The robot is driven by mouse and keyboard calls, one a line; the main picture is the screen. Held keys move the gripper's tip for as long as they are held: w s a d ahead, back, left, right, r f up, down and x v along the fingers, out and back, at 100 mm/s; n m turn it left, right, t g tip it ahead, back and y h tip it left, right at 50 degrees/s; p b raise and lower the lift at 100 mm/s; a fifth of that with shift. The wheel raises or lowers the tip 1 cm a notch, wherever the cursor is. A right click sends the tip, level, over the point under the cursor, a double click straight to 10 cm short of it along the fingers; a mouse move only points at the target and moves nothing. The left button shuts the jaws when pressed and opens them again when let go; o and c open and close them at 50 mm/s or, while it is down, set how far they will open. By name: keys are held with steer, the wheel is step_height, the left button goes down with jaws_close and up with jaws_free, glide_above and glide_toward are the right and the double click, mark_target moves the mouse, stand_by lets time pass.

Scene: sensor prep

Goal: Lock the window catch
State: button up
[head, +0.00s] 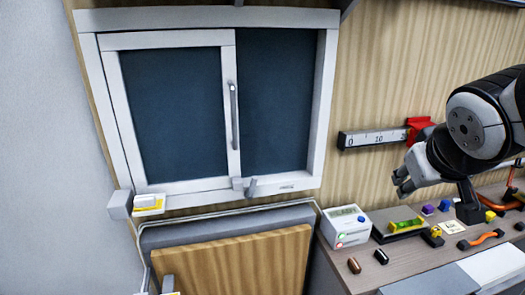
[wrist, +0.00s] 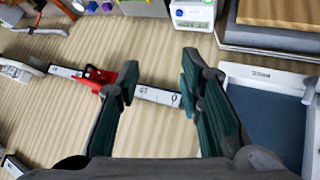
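The white-framed window (head: 228,100) is on the wall at the left in the head view, with its sliding pane at the left and dark glass. A small catch (head: 251,187) with a dark grey lever sits on the lower frame by the pane's bottom right corner. Its lever stands roughly upright, slightly tilted. A grey block (head: 238,184) is beside it. Part of the window (wrist: 262,115) shows at the right of the wrist view. My gripper (head: 402,181) is well to the right of the catch, in front of the wall. In the wrist view my gripper (wrist: 160,72) has its fingers apart, with nothing between them.
A wall rail with a scale (head: 372,138) and a red slider (head: 417,128) is behind my gripper. Below, a worktop holds a white meter box (head: 346,227), a green-yellow level (head: 405,226) and several small parts. A wooden board (head: 235,262) stands below the window.

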mark_target(252, 187)
steer(key=w+a+f+n+t+y+p, duration=0.1)
steer(key=w+a+n+t+y, duration=0.15)
steer(key=w, duration=0.65)
steer(key=w+a+f+n+t+y+p, duration=0.15)
steer(key=w+a+n+y, duration=0.25)
steer(key=w, duration=0.5)
steer(key=s+a+f+n+g+y, duration=0.65)
steer(key=a+f+y, duration=0.2)
steer(key=y, duration=0.55)
steer(key=shift+m+g, duration=0.45)
steer(key=shift+m, duration=0.05)
steer(key=x, duration=0.4)
steer(key=p+x, duration=0.1)
steer(key=x, duration=0.8)
steer(key=shift+w+d+f, duration=0.1)
steer(key=shift+w+f, duration=0.05)
steer(key=shift+w, duration=0.15)
steer(key=shift+c, duration=0.3)
jaws_close()
